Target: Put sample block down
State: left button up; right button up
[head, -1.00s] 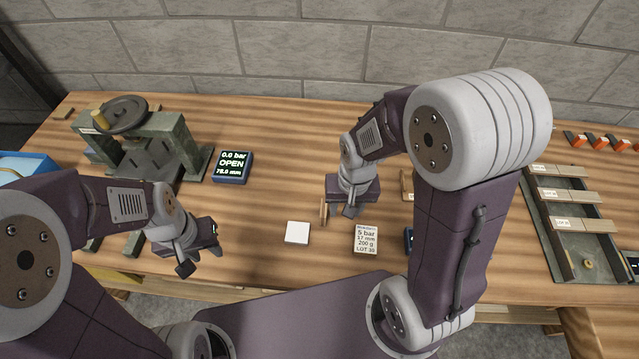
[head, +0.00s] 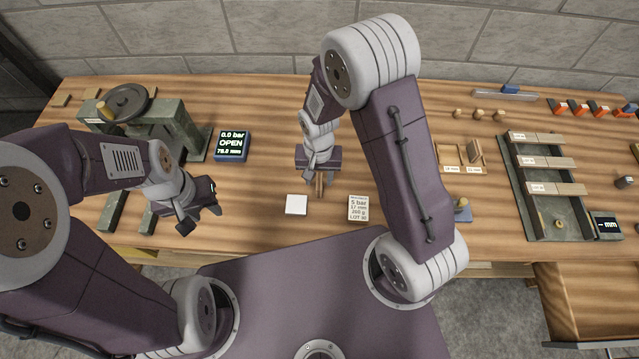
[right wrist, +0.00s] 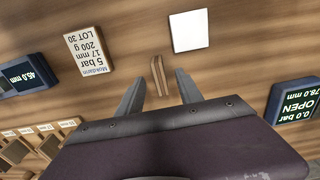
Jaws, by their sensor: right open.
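The sample block, seemingly the small brown wooden piece (head: 320,186), stands upright on the bench beside the white square tile (head: 296,204). In the right wrist view the block (right wrist: 158,76) shows as two thin strips side by side. My right gripper (head: 317,178) is open, its fingers apart on either side of the block near the tips, with a gap visible on both sides. My left gripper (head: 200,216) hangs over the left of the bench, fingers apart and empty.
A label card (head: 358,208) lies right of the tile. A press (head: 175,130) with a display (head: 231,145) reading OPEN stands at the left. A rack (head: 520,190) with wooden strips is at the right. Bench behind my right gripper is clear.

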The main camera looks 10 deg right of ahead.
aim_at(319, 181)
jog(key=f, duration=0.5)
jog(key=shift+w+d+f+p, duration=0.1)
jog(key=shift+w+d+p, duration=0.1)
jog(key=shift+w+p, duration=0.15)
grip_shut()
jog(key=r, duration=0.4)
jog(key=shift+s+d+r+b, duration=0.2)
jog(key=shift+d+r+b, duration=0.15)
jog(key=shift+d+b, duration=0.05)
jog(key=s+d+r, duration=0.5)
jog(key=d+r, duration=0.1)
jog(key=d, duration=0.3)
jog(key=shift+s+d+r+b, duration=0.15)
jog(key=shift+s+r+b, duration=0.05)
jog(key=shift+b, duration=0.1)
